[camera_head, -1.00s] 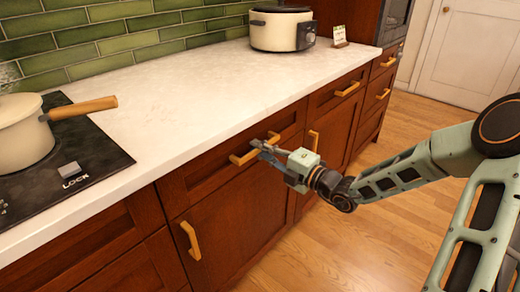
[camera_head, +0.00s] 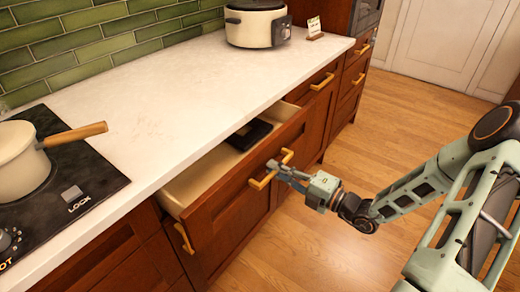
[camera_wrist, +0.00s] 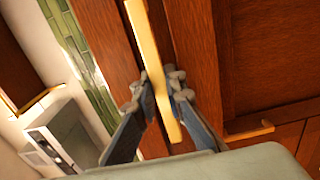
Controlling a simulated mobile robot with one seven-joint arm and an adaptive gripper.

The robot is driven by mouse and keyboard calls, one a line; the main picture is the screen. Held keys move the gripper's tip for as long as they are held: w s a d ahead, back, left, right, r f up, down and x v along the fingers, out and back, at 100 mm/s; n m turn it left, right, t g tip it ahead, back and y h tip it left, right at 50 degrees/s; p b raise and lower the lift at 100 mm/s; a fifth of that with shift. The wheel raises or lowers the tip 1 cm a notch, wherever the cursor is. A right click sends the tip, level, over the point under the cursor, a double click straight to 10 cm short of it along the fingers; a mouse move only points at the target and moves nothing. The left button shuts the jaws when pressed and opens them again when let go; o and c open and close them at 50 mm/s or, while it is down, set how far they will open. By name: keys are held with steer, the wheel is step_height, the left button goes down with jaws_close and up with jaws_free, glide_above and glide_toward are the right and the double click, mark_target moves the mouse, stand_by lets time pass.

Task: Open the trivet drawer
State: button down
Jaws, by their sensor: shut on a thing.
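The drawer (camera_head: 228,196) under the counter is pulled part way out, with its pale wooden inside showing. A black item (camera_head: 249,134) lies in it towards the far end; I cannot tell if it is a trivet. My gripper (camera_head: 279,169) is shut on the drawer's brass-coloured handle (camera_head: 262,182). In the wrist view, the fingers of my gripper (camera_wrist: 160,97) stand on either side of the handle (camera_wrist: 150,50), which runs up between them.
A white pot (camera_head: 22,165) with a wooden handle sits on the black cooktop (camera_head: 88,172) at left. A cream cooker (camera_head: 256,24) and a small card (camera_head: 314,26) stand at the counter's back. Other drawers and doors beside are shut. The wooden floor (camera_head: 400,110) at right is clear.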

steer(key=p+v, duration=0.6)
steer(key=v, duration=2.2)
steer(key=c, duration=2)
jaws_free()
steer(key=shift+o, duration=0.2)
steer(key=v, duration=1.2)
steer(key=shift+a, duration=0.1)
